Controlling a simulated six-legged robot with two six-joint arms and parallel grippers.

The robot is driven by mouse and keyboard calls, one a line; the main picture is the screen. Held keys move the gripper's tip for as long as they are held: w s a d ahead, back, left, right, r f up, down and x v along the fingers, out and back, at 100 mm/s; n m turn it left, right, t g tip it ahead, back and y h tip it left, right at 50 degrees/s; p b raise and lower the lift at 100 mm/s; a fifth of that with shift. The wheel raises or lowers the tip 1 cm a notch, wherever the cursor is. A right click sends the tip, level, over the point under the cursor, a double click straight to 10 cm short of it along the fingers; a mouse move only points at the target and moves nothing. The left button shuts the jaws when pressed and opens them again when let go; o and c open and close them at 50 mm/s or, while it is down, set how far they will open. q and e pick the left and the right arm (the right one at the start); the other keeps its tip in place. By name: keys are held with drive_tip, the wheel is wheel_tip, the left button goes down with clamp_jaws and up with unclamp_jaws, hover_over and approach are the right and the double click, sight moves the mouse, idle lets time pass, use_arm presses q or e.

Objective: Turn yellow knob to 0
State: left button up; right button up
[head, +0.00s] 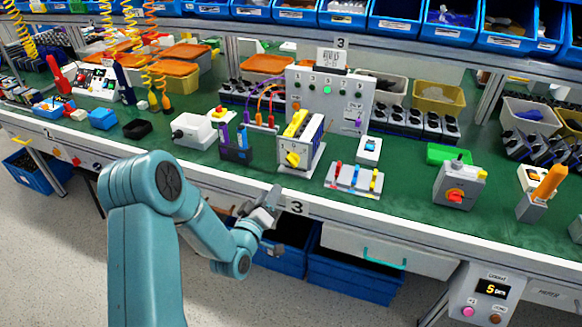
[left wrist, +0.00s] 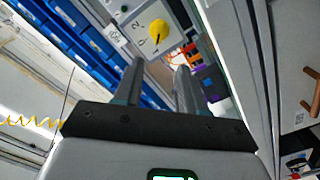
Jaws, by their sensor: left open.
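The yellow knob (head: 293,158) sits low on the front of a white switch box (head: 308,165) near the table's front edge. In the left wrist view the round yellow knob (left wrist: 158,31) shows beyond the fingertips on a pale panel, with small dark marks around it. I cannot read surely which mark it points to. My left gripper (head: 273,200) is in front of the table edge, below and to the left of the switch box, apart from the knob. In the left wrist view its two fingers (left wrist: 157,75) are spread and nothing is between them. My right gripper is not in view.
A blue-and-purple block (head: 236,143) stands left of the switch box. A tray with coloured levers (head: 354,178) is to its right. A grey box with a red knob (head: 455,193) stands further right. Blue bins (head: 352,277) are under the green table.

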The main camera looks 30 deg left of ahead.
sight(290, 163)
use_arm(q)
drive_tip(key=p+x, duration=0.1)
drive_tip(key=x, duration=1.2)
drive_tip(key=shift+d+p, duration=0.15)
drive_tip(key=shift+p, duration=0.15)
drive_tip(key=shift+r, duration=0.1)
drive_tip(key=shift+c, duration=0.3)
clamp_jaws()
